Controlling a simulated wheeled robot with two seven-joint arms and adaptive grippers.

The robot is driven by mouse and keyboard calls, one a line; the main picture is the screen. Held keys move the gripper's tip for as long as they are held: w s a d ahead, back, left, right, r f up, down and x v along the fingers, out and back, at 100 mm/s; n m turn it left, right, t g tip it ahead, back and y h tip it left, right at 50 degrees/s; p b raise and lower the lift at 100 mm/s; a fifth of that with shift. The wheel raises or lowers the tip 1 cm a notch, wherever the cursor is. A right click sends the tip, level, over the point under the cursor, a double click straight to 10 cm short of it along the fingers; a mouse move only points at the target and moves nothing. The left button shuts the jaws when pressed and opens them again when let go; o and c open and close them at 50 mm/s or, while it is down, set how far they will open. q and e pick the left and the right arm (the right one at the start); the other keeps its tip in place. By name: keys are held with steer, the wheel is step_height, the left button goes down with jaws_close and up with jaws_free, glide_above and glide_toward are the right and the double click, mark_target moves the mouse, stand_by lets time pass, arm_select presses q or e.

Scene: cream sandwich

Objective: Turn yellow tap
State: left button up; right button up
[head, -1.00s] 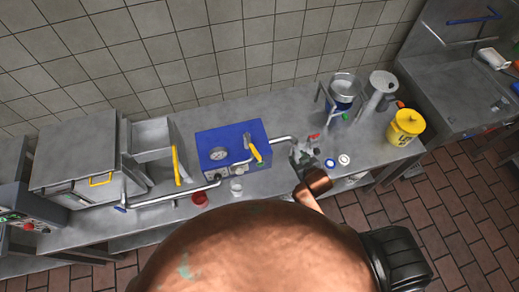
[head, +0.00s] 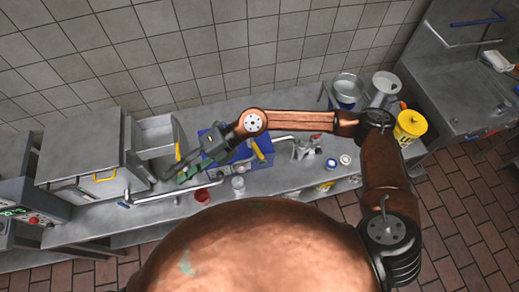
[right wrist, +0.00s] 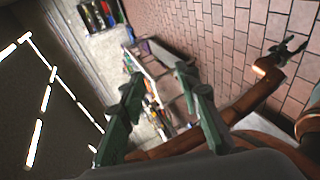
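One yellow lever (head: 257,149) is on the blue machine (head: 238,153). The other yellow handle (head: 178,151) is by the grey unit at the left, its lower part hidden by my right gripper. My right gripper (head: 177,173) reaches left across the blue machine, partly covering it; contact cannot be told. In the right wrist view its green-grey fingers (right wrist: 163,112) are apart with nothing held. My left gripper (right wrist: 288,48) shows small, fingers spread, at the right of that view.
A red cup (head: 202,195) and a clear glass (head: 238,184) stand at the counter's front. A metal fitting with a red handle (head: 306,148) is right of the blue machine. Pots (head: 347,90) and a yellow bucket (head: 410,125) stand farther right, beside my arm.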

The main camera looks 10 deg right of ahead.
steer(key=w+d+f+n+h, duration=0.2)
steer(key=d+f+h, duration=0.45)
steer(key=d, duration=0.25)
steer(key=m+t+h, duration=0.1)
steer(key=t+h, duration=0.3)
steer(key=h, duration=0.3)
glide_toward(260, 154)
steer(key=shift+w+d+f+p, duration=0.2)
steer(key=shift+w+p, duration=0.05)
steer(key=shift+p, duration=0.05)
steer(key=shift+a+f+p, duration=0.1)
steer(key=shift+f+p, duration=0.7)
steer(key=shift+f, duration=2.8)
steer(key=shift+c, duration=0.5)
jaws_close()
